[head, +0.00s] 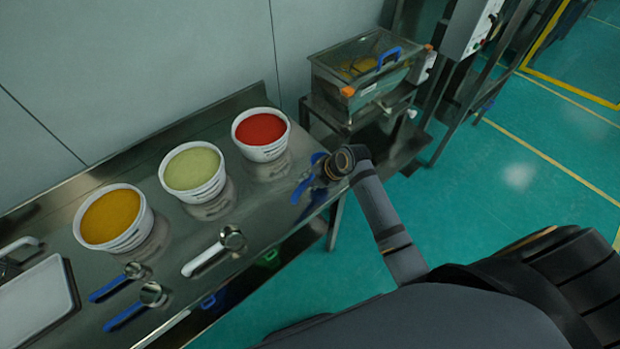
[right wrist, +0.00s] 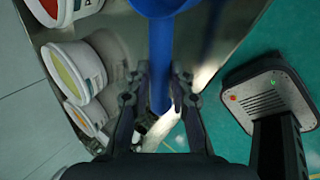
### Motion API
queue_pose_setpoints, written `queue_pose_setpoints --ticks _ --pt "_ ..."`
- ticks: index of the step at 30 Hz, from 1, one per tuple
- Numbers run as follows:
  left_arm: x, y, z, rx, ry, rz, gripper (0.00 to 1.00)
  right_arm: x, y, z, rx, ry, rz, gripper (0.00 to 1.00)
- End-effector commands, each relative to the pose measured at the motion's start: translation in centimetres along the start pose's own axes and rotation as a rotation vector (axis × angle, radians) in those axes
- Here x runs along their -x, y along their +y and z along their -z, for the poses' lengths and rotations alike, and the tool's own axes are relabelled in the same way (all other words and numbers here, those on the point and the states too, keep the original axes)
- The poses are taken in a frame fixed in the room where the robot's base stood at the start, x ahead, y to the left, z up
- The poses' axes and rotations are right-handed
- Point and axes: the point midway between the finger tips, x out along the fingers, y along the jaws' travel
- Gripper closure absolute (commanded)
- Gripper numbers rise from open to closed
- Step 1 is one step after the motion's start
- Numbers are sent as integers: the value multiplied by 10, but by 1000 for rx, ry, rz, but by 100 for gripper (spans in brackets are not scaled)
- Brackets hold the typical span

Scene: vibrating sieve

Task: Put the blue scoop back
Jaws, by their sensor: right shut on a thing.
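The blue scoop (right wrist: 161,60) is held in my right gripper (right wrist: 158,90). The fingers close on its handle from both sides, and its bowl is at the top edge of the right wrist view. In the head view the right gripper (head: 322,170) is over the right end of the steel table, and the blue scoop (head: 302,189) shows partly beside it. I cannot tell whether the scoop touches the table. My left gripper is not in view.
Tubs of red (head: 261,134), green (head: 193,172) and orange (head: 113,216) material stand along the steel table (head: 235,205). A white-handled scoop (head: 212,254) and two blue-handled metal scoops (head: 117,281) (head: 137,307) lie in front. A white tray (head: 35,300) is at left. The sieve box (head: 372,68) stands beyond the table.

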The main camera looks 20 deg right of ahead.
Motion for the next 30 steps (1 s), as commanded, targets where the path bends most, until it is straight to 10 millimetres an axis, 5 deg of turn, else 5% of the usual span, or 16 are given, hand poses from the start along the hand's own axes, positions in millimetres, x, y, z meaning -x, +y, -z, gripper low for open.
queue_pose_setpoints --ticks 20,30 --pt "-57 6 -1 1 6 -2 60 -50 -33 -1 -1 -2 2 100" --pt "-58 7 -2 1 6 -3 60 -51 -34 -1 -1 -3 2 100"
